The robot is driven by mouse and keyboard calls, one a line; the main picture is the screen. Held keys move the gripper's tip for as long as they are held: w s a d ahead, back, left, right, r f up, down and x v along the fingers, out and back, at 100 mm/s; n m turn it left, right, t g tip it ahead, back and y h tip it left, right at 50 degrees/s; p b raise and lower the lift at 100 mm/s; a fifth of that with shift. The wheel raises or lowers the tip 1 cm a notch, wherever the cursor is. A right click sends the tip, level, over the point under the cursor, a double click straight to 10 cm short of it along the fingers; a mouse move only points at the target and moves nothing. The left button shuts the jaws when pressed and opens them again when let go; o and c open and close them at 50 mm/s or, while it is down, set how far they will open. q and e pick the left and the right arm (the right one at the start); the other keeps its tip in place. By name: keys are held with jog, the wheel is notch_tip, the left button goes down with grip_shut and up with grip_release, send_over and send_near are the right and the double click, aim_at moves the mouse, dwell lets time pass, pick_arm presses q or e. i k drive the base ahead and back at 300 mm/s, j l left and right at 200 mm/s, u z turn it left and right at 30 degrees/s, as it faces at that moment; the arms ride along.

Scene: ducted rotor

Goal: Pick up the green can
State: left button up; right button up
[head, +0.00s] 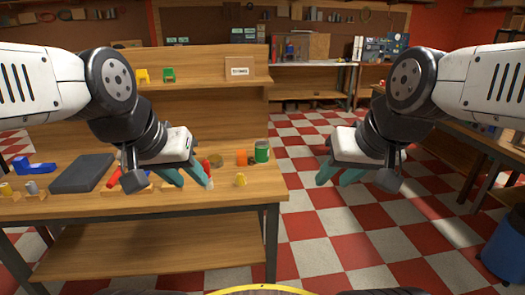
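The green can (262,152) stands upright near the right end of the wooden workbench (235,200), with a pale label band. My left gripper (191,180) is above the bench to the left of the can and apart from it; its teal fingers are spread and look empty. My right gripper (332,180) is over the floor, to the right of the bench and the can. Its teal fingers are spread and nothing shows between them.
An orange piece (241,157) stands just left of the can. A small yellow piece (240,179) lies nearer the bench front. A red cylinder (206,168) is by my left gripper. A dark grey block (82,173) lies at left. A shelf (200,85) rises behind.

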aim_at(261, 146)
jog(key=i+j, duration=0.1)
jog(key=i, duration=0.55)
jog(key=i+j+z, duration=0.1)
jog(key=i, duration=0.55)
